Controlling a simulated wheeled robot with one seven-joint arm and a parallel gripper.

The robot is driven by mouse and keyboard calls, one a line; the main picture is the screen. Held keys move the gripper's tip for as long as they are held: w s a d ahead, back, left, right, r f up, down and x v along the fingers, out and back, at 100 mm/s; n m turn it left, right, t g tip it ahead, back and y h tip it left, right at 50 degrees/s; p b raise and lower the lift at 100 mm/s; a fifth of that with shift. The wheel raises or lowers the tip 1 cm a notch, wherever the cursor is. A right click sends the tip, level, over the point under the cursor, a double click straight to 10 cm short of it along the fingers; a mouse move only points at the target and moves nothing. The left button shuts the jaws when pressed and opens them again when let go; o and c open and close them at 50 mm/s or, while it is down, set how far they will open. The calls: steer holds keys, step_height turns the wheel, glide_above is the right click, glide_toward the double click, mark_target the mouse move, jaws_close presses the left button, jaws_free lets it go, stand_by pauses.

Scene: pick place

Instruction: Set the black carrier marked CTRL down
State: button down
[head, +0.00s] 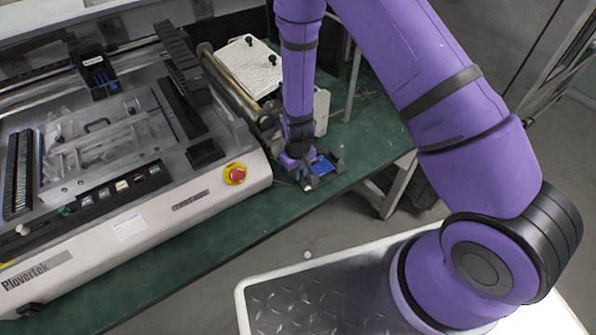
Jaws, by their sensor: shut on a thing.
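A small black carrier (335,171) with a blue piece in it is at the end of my arm, over the green bench top near its front edge. My gripper (307,181) points down and is shut on the black carrier at its left side. No CTRL marking can be read at this size. The fingers are small and partly hidden by the wrist. I cannot tell whether the carrier touches the green surface or hangs just above it.
A large white machine with a red stop button (235,174) stands close on the left. The green bench top (372,125) is clear to the right of the carrier. A white perforated plate (245,66) lies behind. The bench's front edge is near.

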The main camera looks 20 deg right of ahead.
steer(key=shift+f, duration=0.1)
steer(key=c, duration=1.1)
jaws_free()
steer(key=s+d+r+m+t, duration=0.1)
steer(key=s+d+r, duration=0.1)
steer(key=r, duration=1.1)
steer(key=s+d+r+t+y, duration=0.1)
steer(key=d+r, duration=0.1)
steer(key=r, duration=1)
steer(key=s+d+r+m, duration=0.1)
steer(key=s+d+r, duration=0.15)
steer(key=r, duration=1.05)
steer(key=s+d+r+t, duration=0.1)
steer(key=s+d+r, duration=0.1)
steer(key=s+r, duration=0.2)
steer(key=s+d+r+m+t, duration=0.1)
steer(key=s+d+r, duration=0.2)
steer(key=s+r, duration=0.2)
steer(key=s+d+r+t+h, duration=0.1)
steer(key=s+r, duration=0.3)
steer(key=s, duration=0.5)
steer(key=shift+d+r+m, duration=0.15)
steer(key=shift+d+m, duration=0.15)
steer(key=shift+d, duration=0.55)
